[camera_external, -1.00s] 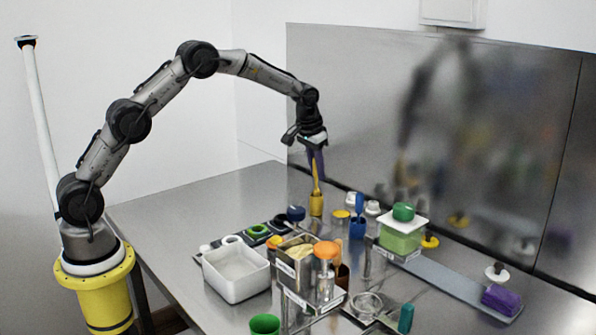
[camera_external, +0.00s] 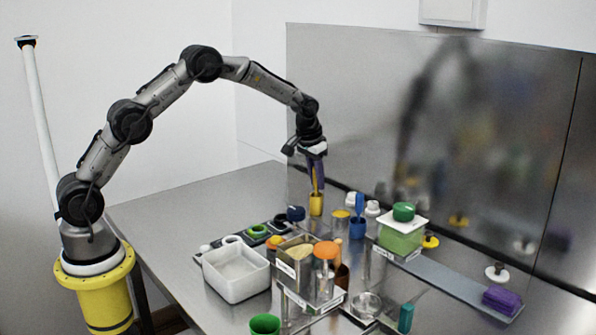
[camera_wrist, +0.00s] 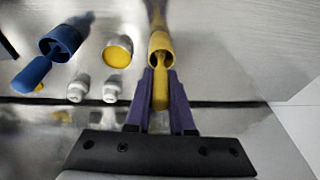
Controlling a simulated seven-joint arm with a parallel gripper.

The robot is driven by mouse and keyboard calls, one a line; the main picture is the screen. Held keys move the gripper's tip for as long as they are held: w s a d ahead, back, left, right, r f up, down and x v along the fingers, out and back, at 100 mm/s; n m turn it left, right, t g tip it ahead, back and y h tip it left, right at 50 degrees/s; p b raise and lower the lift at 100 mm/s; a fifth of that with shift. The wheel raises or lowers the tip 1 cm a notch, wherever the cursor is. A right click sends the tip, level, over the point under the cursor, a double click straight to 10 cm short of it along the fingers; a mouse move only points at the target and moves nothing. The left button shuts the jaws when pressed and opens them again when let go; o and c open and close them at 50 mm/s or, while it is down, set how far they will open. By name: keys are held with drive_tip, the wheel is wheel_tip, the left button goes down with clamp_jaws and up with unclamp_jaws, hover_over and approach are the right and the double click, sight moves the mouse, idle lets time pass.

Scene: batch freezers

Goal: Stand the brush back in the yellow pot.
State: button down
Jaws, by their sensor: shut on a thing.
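The yellow pot (camera_external: 316,205) stands on the steel bench near the back wall panel; it also shows in the wrist view (camera_wrist: 160,42). My gripper (camera_external: 316,163) is above it, with its purple fingers (camera_wrist: 165,95) shut on the yellow brush (camera_wrist: 161,90). In the external view the yellow brush (camera_external: 314,180) hangs down from the fingers, slightly tilted, and its lower end is at the pot's mouth. In the wrist view that end overlaps the pot's opening. How deep it sits inside is hidden.
A blue pot with a blue brush (camera_external: 358,222) and a yellow-topped jar (camera_external: 341,214) stand right of the yellow pot. White capped bottles (camera_external: 372,208) are behind them. A white tub (camera_external: 236,273) and steel containers (camera_external: 297,262) are in front. The bench at left is clear.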

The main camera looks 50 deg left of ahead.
drive_tip(key=shift+f, duration=0.6)
drive_tip(key=c, duration=0.7)
unclamp_jaws()
drive_tip(key=shift+o, duration=0.3)
drive_tip(key=o, duration=0.4)
drive_tip(key=shift+r, duration=0.1)
drive_tip(key=shift+r, duration=3.45)
